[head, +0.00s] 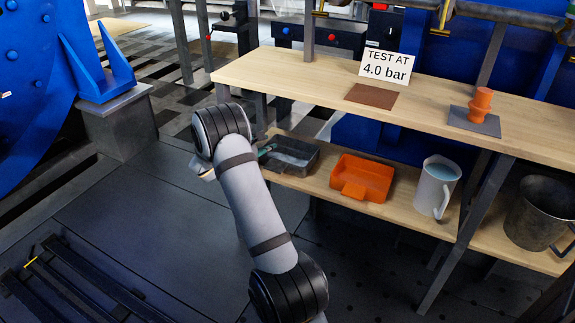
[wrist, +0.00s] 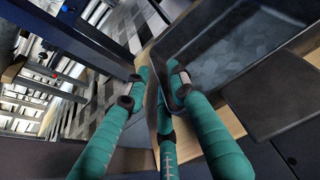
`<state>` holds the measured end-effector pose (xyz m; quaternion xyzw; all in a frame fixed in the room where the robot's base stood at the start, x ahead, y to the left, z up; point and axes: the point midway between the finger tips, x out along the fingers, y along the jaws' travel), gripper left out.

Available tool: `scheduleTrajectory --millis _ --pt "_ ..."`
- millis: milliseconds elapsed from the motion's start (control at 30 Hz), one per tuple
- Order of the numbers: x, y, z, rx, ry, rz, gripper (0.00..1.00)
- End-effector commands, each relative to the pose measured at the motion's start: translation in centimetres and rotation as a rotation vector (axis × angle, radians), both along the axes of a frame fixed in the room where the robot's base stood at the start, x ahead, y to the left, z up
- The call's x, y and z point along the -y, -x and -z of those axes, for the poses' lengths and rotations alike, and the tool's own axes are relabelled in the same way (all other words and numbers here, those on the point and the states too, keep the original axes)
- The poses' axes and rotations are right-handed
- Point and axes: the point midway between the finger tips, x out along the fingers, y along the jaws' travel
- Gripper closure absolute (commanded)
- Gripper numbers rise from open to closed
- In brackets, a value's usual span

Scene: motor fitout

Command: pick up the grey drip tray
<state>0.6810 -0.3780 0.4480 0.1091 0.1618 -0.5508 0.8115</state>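The grey drip tray (head: 290,160) is a dark, shallow, open box at the left end of the lower wooden shelf. It also fills the upper right of the wrist view (wrist: 235,55). My gripper (wrist: 158,75) is at the tray's left end, with its teal fingers parted. One finger lies on the outer side of the tray's near wall and one reaches over the tray's inside. Whether they touch the wall I cannot tell. In the head view my arm hides most of the gripper; a teal finger shows at the tray's left rim.
An orange tray (head: 362,178) stands right of the grey tray, then a jug (head: 436,187) and a dark metal pot (head: 540,212). The upper bench top (head: 300,75) overhangs the shelf and carries a sign (head: 387,68) and an orange part (head: 481,104). Floor in front is open.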

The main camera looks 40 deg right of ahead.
Motion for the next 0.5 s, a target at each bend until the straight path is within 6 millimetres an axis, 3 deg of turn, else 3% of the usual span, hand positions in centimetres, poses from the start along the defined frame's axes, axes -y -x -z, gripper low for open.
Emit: scheduleTrajectory --millis 300,500 --pt "0.55 -0.24 0.13 0.001 0.0 -0.001 0.76" --pt "0.52 -0.23 0.14 0.001 0.0 -0.001 0.88"
